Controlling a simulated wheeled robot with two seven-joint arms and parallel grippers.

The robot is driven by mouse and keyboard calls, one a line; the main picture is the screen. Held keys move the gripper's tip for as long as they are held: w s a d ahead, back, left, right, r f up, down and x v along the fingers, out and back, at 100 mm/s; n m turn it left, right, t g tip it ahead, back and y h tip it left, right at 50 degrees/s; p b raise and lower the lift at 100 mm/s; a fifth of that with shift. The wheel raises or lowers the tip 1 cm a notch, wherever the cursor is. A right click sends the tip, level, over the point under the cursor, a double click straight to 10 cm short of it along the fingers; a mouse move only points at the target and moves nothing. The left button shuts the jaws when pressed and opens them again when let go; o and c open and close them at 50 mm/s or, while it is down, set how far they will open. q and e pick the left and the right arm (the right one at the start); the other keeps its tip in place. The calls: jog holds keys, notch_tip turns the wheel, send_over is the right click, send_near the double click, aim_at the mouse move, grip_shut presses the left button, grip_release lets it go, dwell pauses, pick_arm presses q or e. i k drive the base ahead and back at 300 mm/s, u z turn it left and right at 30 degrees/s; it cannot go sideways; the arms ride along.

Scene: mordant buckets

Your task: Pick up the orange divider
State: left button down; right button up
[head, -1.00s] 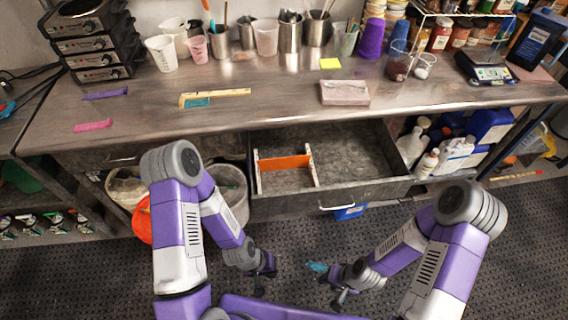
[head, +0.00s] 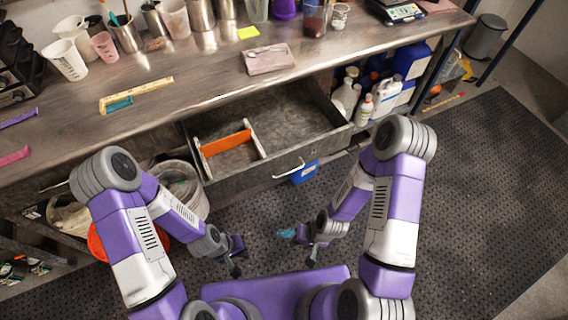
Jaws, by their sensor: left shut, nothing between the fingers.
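The orange divider (head: 226,143) stands upright in the open drawer (head: 318,148), spanning between two pale slotted rails at the drawer's left part. My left gripper (head: 236,258) is shut and empty, in front of and below the drawer, well apart from the divider. My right gripper (head: 300,238) is to its right, also in front of the drawer. A small teal piece (head: 287,233) sits at its fingertips and appears held. The fingers themselves are small and partly hidden.
On the bench (head: 200,95) lie a purple strip (head: 18,117), a pink strip (head: 14,156), a cream rail with a teal piece (head: 118,104) and a pinkish block (head: 268,59). Buckets (head: 180,182) stand below left of the drawer. A blue container (head: 304,172) is under its front.

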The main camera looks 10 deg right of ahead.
aim_at(231, 141)
jog(key=z, duration=3.1)
jog(key=k, duration=1.4)
jog(key=u, duration=2)
jog(key=i, duration=0.5)
jog(key=z, duration=0.05)
